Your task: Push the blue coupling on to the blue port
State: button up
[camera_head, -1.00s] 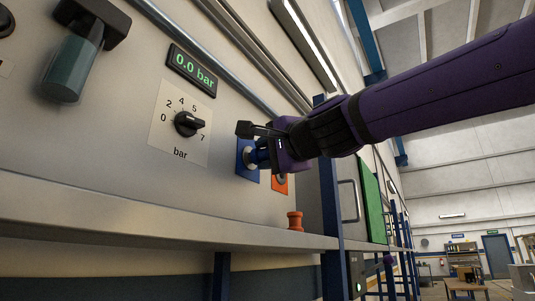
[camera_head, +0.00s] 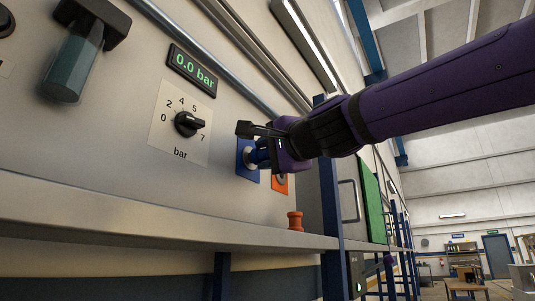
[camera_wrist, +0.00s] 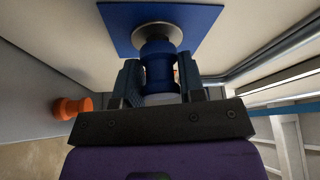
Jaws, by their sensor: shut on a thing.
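My gripper (camera_head: 268,150) is shut on the blue coupling (camera_wrist: 156,68), which sits between the two fingers in the wrist view. The blue coupling (camera_head: 258,156) also shows in the head view, beside the panel. The blue port (camera_wrist: 152,33) is a metal fitting on a blue square plate (camera_wrist: 195,18). The coupling's front end is in line with the port and meets it in the wrist view. I cannot tell whether it is fully seated. In the head view the port (camera_head: 249,159) is partly hidden by the coupling and gripper.
An orange port plate (camera_head: 280,184) is just right of the blue one, partly hidden by my gripper. An orange coupling (camera_head: 295,221) stands on the ledge (camera_head: 150,216) below. A dial (camera_head: 187,124) and a display reading 0.0 bar (camera_head: 193,70) are on the panel to the left.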

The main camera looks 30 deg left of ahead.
jog(key=shift+a, duration=0.5)
jog(key=o, duration=0.9)
jog(key=shift+o, duration=0.2)
jog(key=v, duration=1)
jog(key=shift+d, duration=0.4)
jog(key=shift+s, duration=0.1)
jog(key=w+d+f+n+h, duration=0.3)
jog(key=d+f+h, duration=0.6)
jog(key=d+f, duration=1.55)
jog(key=s+d+f+g+h, duration=0.1)
jog(key=s+d+f+h, duration=0.3)
jog(key=s+d+f, duration=0.2)
jog(key=s+d+f+g+h, duration=0.2)
jog(key=s+d+f+h, duration=0.2)
jog(key=d+f, duration=0.7)
jog(key=s+d, duration=0.1)
jog(key=d, duration=0.3)
jog(key=shift+s+d+f+g, duration=0.25)
jog(key=shift+s+f+g, duration=0.05)
jog(key=shift+s+f, duration=0.1)
